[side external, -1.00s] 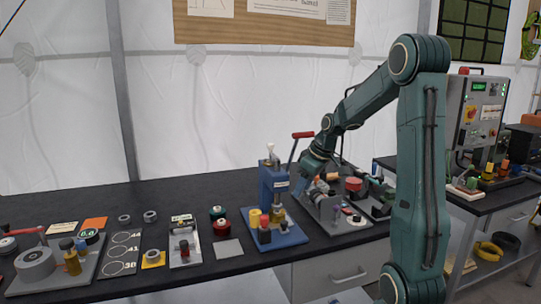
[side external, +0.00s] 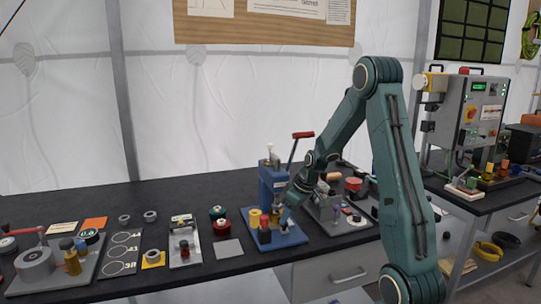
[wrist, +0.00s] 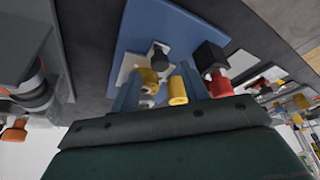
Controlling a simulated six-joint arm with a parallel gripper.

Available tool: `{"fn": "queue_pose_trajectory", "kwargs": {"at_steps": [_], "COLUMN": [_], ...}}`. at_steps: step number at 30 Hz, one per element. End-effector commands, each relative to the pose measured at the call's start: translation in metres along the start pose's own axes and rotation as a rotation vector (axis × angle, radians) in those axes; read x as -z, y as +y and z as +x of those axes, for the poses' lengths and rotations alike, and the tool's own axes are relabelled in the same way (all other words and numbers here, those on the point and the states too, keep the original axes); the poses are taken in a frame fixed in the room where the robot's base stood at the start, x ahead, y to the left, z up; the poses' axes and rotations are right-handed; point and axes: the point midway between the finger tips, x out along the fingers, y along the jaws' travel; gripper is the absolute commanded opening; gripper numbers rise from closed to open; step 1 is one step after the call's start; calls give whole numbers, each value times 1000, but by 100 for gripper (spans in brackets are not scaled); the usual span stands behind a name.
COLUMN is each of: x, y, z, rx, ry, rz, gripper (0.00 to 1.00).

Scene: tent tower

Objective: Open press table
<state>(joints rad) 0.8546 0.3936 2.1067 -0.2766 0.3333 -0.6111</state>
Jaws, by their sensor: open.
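The blue press (side external: 272,188) stands on the dark workbench (side external: 120,205) in the side external view, with a red-handled lever (side external: 303,135) raised at its right. Its blue base plate (side external: 290,238) carries yellow and red parts at the front. My gripper (side external: 287,216) is low at the right side of the press, over the base plate. In the wrist view, the blue base plate (wrist: 180,32) lies ahead of the open fingers (wrist: 160,76). A dark knob (wrist: 158,55) and yellow parts (wrist: 178,90) show between or behind them. Contact cannot be told.
Right of the press stands a grey fixture (side external: 335,212) with several small parts. A drawer (side external: 335,272) with a handle is under the bench. A control cabinet (side external: 470,110) stands on another table at right.

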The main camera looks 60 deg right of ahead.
Motion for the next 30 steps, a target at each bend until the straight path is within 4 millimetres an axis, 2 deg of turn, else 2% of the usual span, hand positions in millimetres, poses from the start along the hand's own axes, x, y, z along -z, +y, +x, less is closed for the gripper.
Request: {"fn": "queue_pose_trajectory", "kwargs": {"at_steps": [7,19,20,26,30], "x": [0,0,0,0,0], "y": [0,0,0,0,0], "z": [19,23,23,23,23], "rx": [1,-1,-1,0,0], "ry": [-2,0,0,0,0], "rz": [-1,-1,-1,0,0], "gripper": [45,45,41,2,0]}}
